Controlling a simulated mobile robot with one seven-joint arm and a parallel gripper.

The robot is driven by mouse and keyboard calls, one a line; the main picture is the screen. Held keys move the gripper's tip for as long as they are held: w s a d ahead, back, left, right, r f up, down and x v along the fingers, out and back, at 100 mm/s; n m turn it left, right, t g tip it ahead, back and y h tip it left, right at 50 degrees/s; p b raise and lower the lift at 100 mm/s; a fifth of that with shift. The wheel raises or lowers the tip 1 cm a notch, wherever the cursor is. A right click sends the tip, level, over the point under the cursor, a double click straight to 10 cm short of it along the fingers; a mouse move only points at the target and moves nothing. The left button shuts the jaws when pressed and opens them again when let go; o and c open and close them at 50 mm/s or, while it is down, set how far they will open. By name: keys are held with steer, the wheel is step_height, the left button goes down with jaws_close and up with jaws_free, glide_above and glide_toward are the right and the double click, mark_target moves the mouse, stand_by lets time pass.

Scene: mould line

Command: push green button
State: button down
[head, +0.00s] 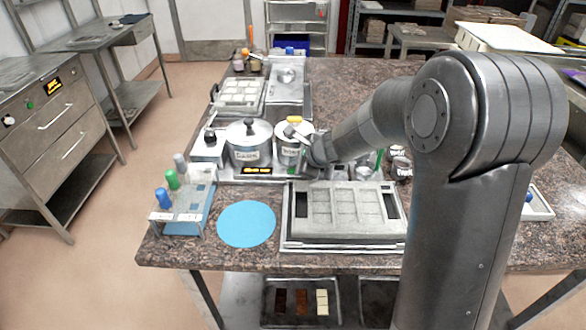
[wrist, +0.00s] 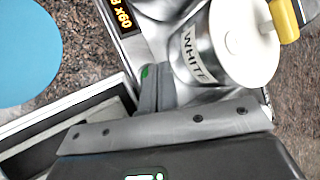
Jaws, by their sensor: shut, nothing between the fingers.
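In the wrist view a small green button (wrist: 144,73) shows at the tips of my gripper (wrist: 157,72), on the metal front of the melting unit, right beside the lit display (wrist: 124,16). The fingertips partly cover the button; I cannot tell whether they touch it. The fingers are together with nothing between them. In the head view my gripper (head: 318,154) is low in front of the pot marked WHITE (head: 288,152), and the display (head: 257,170) is to its left.
A pot marked DARK (head: 248,154) stands left of the white one. A grey mould tray (head: 345,243) lies in front of the gripper. A blue round mat (head: 246,224) and a rack with coloured-cap bottles (head: 180,222) are at the left. A cabinet (head: 52,130) stands apart.

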steer(key=shift+f, duration=0.2)
steer(key=shift+f, duration=0.25)
stand_by(0.4)
steer(key=shift+r, duration=0.4)
steer(key=shift+r, duration=3.05)
